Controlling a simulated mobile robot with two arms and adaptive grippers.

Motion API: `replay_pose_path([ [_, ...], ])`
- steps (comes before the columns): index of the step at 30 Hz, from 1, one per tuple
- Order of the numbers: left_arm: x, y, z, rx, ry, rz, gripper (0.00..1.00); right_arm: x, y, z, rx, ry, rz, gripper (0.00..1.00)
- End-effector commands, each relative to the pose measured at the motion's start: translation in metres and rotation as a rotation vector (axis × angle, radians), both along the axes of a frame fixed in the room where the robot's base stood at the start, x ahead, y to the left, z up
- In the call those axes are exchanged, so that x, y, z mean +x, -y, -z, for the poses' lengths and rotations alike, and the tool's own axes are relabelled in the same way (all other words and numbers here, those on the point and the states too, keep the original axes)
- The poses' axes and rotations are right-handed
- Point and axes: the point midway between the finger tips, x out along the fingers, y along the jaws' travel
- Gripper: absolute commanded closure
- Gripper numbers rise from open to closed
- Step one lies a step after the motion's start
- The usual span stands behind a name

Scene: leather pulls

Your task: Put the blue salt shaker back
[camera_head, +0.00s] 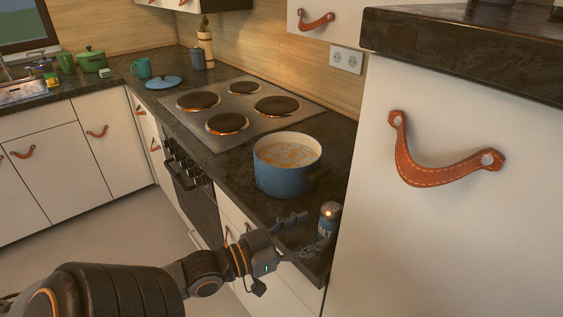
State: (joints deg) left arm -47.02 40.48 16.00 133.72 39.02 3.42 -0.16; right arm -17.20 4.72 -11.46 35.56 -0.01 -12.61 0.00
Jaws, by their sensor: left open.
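The blue salt shaker (328,222) stands upright on the dark counter near its front right end, close to the tall white cabinet. It has a shiny metal top and pale lettering on its side. My left gripper (313,232) is open, with its fingers pointing at the shaker. One finger is on the far left side of the shaker and the other is low at its near side. I cannot tell whether either finger touches it. My right gripper is not in view.
A blue pot (284,172) with food in it stands just behind the gripper. The stove (245,96) with dark burners is behind it. The tall white cabinet (440,230) closes off the right side.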

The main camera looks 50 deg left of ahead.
Motion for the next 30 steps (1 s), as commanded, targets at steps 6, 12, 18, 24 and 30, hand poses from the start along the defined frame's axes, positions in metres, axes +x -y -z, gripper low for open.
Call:
replay_pose_path([
  [6,-0.029,-0.009,0.001,0.003,-0.005,0.001,0.35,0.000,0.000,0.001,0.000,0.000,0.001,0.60],
  [12,-0.050,-0.016,-0.001,0.000,-0.004,-0.002,0.35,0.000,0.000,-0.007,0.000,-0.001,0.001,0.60],
  [18,-0.061,-0.019,-0.001,-0.001,-0.001,0.001,0.35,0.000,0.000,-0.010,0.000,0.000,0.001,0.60],
  [24,-0.062,-0.019,-0.001,-0.001,0.001,0.001,0.35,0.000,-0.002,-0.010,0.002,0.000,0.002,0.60],
  [30,-0.061,-0.023,0.005,0.005,-0.008,-0.010,0.35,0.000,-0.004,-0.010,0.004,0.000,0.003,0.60],
])
